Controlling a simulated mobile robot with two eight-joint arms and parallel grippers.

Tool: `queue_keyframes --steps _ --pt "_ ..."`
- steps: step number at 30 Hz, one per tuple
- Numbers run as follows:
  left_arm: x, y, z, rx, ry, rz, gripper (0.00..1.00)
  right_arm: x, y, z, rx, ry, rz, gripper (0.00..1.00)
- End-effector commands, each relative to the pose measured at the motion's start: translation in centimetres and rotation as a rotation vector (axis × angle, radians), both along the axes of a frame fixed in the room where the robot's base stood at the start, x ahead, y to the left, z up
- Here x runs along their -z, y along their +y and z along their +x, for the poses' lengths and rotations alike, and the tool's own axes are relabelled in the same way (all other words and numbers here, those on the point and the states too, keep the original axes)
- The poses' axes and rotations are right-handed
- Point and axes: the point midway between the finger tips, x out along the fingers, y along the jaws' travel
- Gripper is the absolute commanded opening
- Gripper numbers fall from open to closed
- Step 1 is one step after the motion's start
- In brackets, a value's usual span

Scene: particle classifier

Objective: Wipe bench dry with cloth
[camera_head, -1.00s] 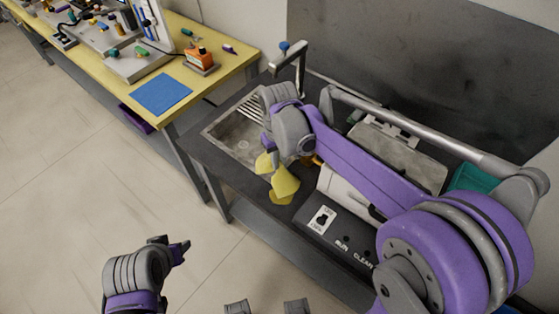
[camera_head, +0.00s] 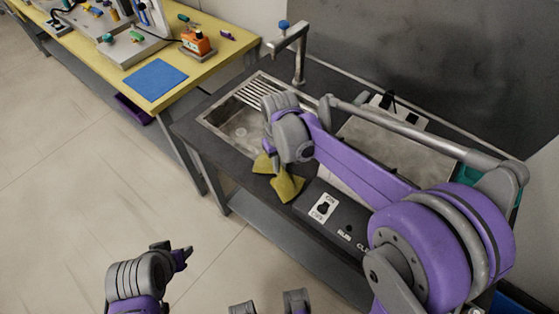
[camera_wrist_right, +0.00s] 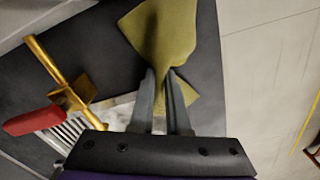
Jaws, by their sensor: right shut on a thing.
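The yellow cloth (camera_head: 287,187) hangs from my right gripper at the front of the dark bench (camera_head: 235,165), between the sink and the switch panel. In the right wrist view the cloth (camera_wrist_right: 160,35) is pinched between the fingertips of my right gripper (camera_wrist_right: 162,76) and fans out over the dark bench top. I cannot tell whether it touches the bench. My right gripper's fingertips are mostly hidden by its wrist in the head view. My left gripper (camera_head: 182,256) is low at left, over the floor and away from the bench; its jaw gap is unclear.
A sink (camera_head: 240,125) with a grate and a tap (camera_head: 298,55) are set in the bench. A grey machine (camera_head: 395,150) and a switch panel (camera_head: 325,208) stand to the right. A yellow table (camera_head: 220,55) is at back left. A red-handled brass part (camera_wrist_right: 60,80) is near the cloth.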

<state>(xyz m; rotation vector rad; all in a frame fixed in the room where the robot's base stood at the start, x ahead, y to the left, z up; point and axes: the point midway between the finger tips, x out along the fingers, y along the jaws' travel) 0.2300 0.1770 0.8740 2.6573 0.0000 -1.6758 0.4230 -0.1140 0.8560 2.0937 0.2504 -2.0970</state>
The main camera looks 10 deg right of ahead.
Motion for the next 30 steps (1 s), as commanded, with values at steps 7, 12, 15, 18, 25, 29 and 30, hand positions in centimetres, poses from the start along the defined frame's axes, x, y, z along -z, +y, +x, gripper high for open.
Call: queue_keyframes --steps 7,12,15,18,25,29,30 --pt "0.12 0.0 -0.02 0.0 0.0 0.0 0.5 0.19 -0.01 0.03 0.0 -0.001 0.0 0.0" --pt "0.12 0.0 -0.01 0.0 0.0 0.0 0.5 0.18 0.0 0.03 0.0 -0.001 0.0 0.41" --pt "0.12 0.0 -0.01 0.0 0.0 0.0 0.5 0.18 0.0 0.03 0.0 -0.001 0.0 0.59" --pt "0.12 0.0 -0.02 0.0 0.0 0.0 0.5 0.18 0.0 0.03 0.0 -0.001 0.0 0.77" --pt "0.12 0.0 -0.02 0.0 0.0 0.0 0.5 0.18 0.01 0.03 0.0 -0.001 0.0 1.0" --pt "0.14 0.0 -0.02 0.0 0.0 0.0 0.5 0.2 0.01 0.03 0.0 -0.001 0.0 1.0" --pt "0.18 0.0 -0.03 0.0 0.001 0.0 0.5 0.25 0.01 0.03 0.0 0.0 0.0 1.0"
